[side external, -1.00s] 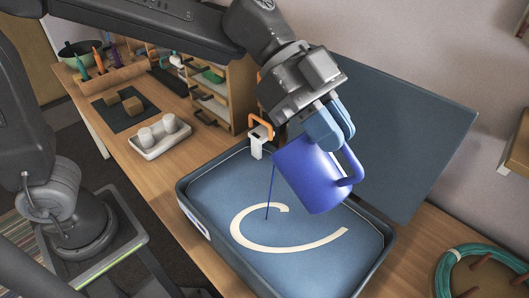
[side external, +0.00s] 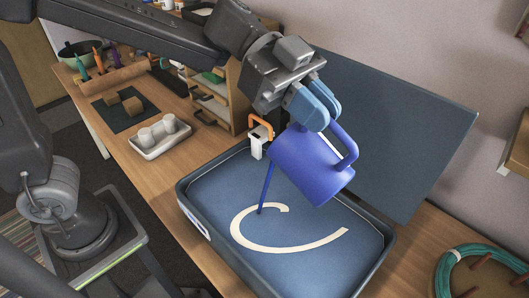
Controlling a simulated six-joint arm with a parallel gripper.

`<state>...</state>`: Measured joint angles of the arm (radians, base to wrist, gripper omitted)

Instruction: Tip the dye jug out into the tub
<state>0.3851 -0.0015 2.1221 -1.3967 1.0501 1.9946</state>
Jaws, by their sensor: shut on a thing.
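The blue dye jug (side external: 314,167) is tilted in the air above the tub, its mouth facing down and left and its handle up and to the right. My gripper (side external: 318,122) is shut on the jug near the top of its handle; the exact contact is partly hidden by the blue fingers. A thin blue stream (side external: 266,187) runs from the jug's lower left lip down into the tub. The dark tub (side external: 188,200) holds blue liquid or has a blue floor, with a pale curved stripe (side external: 290,245) on it.
An orange and white clamp (side external: 258,138) is at the tub's back left edge. A dark upright panel (side external: 400,140) stands behind the tub. A white tray with cups (side external: 148,150) and a wooden shelf (side external: 222,95) are to the left. A teal coil (side external: 445,268) lies at the right.

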